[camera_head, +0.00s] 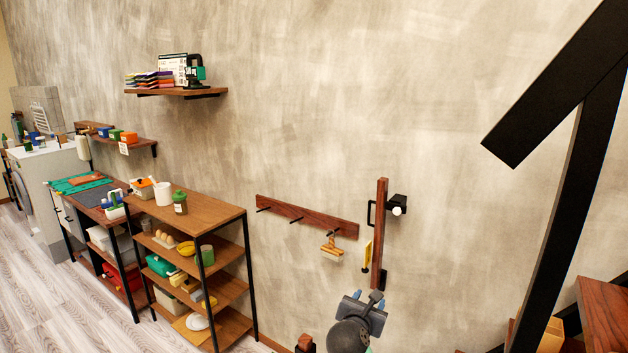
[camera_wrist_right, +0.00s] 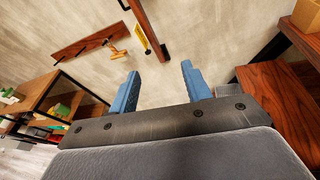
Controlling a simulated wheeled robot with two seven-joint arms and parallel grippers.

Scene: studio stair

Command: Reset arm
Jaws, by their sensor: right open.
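My right gripper (camera_head: 366,301) shows at the bottom of the head view, in front of the grey wall and just below a vertical wooden post (camera_head: 380,232). In the right wrist view its two blue fingers (camera_wrist_right: 159,88) stand well apart with nothing between them. My left gripper is not in either view.
A wooden hook rail (camera_head: 305,217) on the wall carries a hanging wooden-handled item (camera_head: 331,248). A shelf unit (camera_head: 228,212) with food and jars stands left. Black stair framing (camera_head: 572,180) and wooden steps (camera_head: 603,308) are at right.

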